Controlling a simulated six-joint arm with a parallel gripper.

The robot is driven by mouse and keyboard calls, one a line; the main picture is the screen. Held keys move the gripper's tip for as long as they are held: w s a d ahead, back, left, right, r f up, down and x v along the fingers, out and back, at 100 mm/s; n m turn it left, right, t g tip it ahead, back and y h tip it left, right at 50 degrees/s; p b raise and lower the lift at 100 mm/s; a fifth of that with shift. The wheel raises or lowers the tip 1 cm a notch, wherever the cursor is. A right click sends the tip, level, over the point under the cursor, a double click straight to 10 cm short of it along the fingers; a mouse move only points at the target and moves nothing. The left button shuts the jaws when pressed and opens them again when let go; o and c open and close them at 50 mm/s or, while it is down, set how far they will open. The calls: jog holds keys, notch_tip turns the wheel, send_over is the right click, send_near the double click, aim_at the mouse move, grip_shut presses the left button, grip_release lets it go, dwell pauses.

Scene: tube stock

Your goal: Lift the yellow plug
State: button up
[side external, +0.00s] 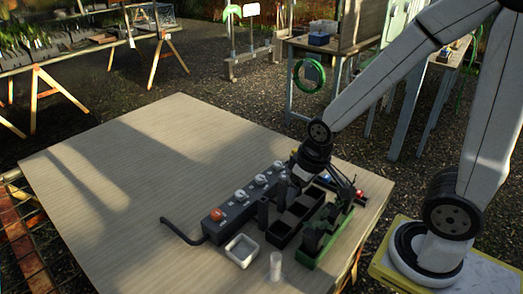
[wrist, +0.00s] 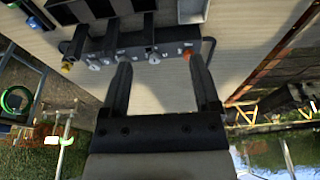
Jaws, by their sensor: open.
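A dark elongated box (side external: 238,207) on the table carries a row of round plugs or knobs along it. In the wrist view the box (wrist: 132,41) spans the upper part. The yellow plug (wrist: 67,66) is at its left end, left of my fingers. In the side view a small yellow spot (side external: 295,150) shows at the far end of the row, partly beside my wrist. My gripper (wrist: 160,68) is open and empty. A white knob shows between its fingers in the picture. In the side view my arm hides much of the fingertips.
An orange knob (side external: 216,215) sits at the box's near end, with a black cable trailing left. A black compartment bin (side external: 284,232), a green tray (side external: 309,263), a white square cup (side external: 241,250) and a white cylinder (side external: 275,266) stand close by. The table's left side (side external: 120,190) is clear.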

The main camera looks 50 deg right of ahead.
jog(key=m+t+h, duration=0.1)
jog(key=m+t, duration=0.1)
jog(key=m, duration=0.1)
send_over(296, 150)
jog(key=s, duration=0.3)
notch_tip(296, 150, down, 12)
jog(key=shift+s+a, duration=0.2)
jog(key=shift+a, duration=0.15)
jog(key=shift+f, duration=0.15)
jog(key=shift+x, duration=1.25)
jog(key=shift+x, duration=2.6)
